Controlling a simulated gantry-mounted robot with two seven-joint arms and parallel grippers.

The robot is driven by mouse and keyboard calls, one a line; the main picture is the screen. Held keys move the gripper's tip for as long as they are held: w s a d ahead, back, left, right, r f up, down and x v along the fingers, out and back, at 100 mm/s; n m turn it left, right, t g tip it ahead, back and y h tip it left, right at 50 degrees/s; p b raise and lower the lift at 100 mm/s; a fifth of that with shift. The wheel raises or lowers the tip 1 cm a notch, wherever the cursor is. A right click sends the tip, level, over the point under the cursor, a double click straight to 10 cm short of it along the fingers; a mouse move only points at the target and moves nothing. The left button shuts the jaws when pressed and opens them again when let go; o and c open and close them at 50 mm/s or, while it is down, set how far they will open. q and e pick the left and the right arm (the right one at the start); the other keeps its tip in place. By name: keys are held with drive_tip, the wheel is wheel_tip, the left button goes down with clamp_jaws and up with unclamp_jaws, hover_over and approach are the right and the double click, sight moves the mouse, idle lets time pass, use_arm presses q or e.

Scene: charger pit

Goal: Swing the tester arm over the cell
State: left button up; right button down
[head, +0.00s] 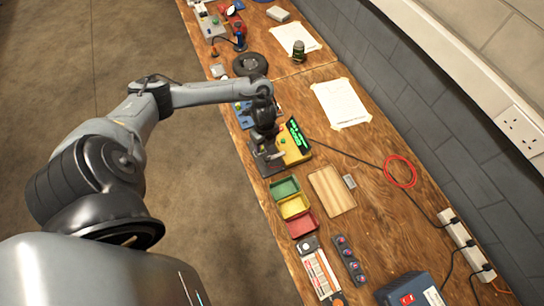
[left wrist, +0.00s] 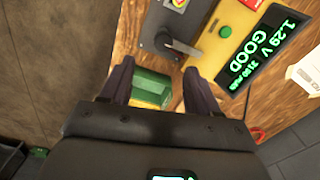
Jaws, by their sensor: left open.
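The yellow tester (head: 293,148) stands on the bench with its green display lit. In the left wrist view the display (left wrist: 262,45) reads "1.29 V" and "GOOD". The tester arm (left wrist: 182,47) is a short grey lever on a dark pivot, on a dark plate (left wrist: 150,22) beside the yellow box. I cannot make out a cell under it. My left gripper (left wrist: 159,70) is open and empty, with its fingers apart just short of the lever. In the head view my left gripper (head: 264,132) is over the tester plate and hides part of it. My right gripper is not in view.
Green (head: 285,188), yellow (head: 294,206) and red (head: 302,224) bins stand close below the tester. A wooden board (head: 332,191) lies to the right. A black wheel (head: 250,64) lies farther up the bench.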

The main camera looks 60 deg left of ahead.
sight(267, 157)
use_arm(q)
drive_tip(key=f, duration=0.3)
drive_tip(key=f+b, duration=0.1)
drive_tip(key=f, duration=0.6)
drive_tip(key=shift+w+d+f, duration=0.15)
drive_tip(key=shift+w+f, duration=0.1)
drive_tip(key=shift+w, duration=0.05)
clamp_jaws()
